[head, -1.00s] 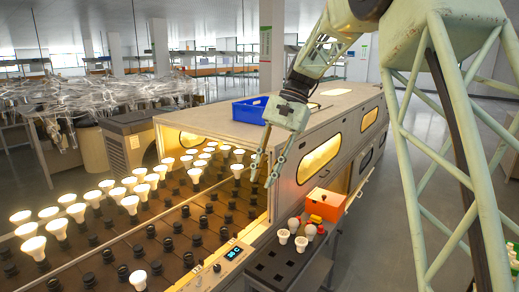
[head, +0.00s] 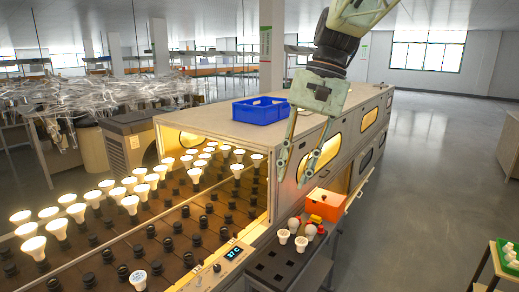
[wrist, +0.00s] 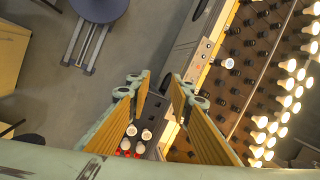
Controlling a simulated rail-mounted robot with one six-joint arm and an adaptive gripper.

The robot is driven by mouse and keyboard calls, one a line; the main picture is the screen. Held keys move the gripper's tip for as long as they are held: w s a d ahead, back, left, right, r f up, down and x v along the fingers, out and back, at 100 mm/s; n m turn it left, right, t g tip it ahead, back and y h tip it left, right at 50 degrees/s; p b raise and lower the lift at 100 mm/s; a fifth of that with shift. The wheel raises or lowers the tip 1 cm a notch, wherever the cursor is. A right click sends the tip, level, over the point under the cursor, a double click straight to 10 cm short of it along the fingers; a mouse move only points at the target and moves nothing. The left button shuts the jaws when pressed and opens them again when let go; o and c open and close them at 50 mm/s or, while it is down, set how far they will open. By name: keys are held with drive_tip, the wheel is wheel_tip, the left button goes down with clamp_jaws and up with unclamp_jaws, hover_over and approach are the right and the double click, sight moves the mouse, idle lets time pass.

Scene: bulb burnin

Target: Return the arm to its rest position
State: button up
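The wrist view also shows my gripper (wrist: 158,84) open, with floor and the rack's edge beneath. The upper part of my arm leaves the top of the head view.
The bulb rack (head: 105,245) holds several lit bulbs and empty sockets. A dark tray (head: 278,265) with several bulbs and an orange box (head: 325,204) stand below my gripper. A blue bin (head: 261,110) sits on the oven top (head: 200,122).

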drive_tip(key=s+d+f+n+t+h, duration=0.1)
drive_tip(key=s+d, duration=0.3)
drive_tip(key=s, duration=0.7)
drive_tip(key=s+d+f+n+t+h, duration=0.1)
drive_tip(key=s+d, duration=0.3)
drive_tip(key=s, duration=0.7)
drive_tip(key=s+d+f+n+t+h, duration=0.1)
drive_tip(key=s+d+f+t, duration=0.1)
drive_tip(key=s, duration=0.9)
drive_tip(key=d+t, duration=0.1)
drive_tip(key=d, duration=0.1)
drive_tip(key=shift+s+d+n, duration=0.3)
drive_tip(key=shift+s+d, duration=0.1)
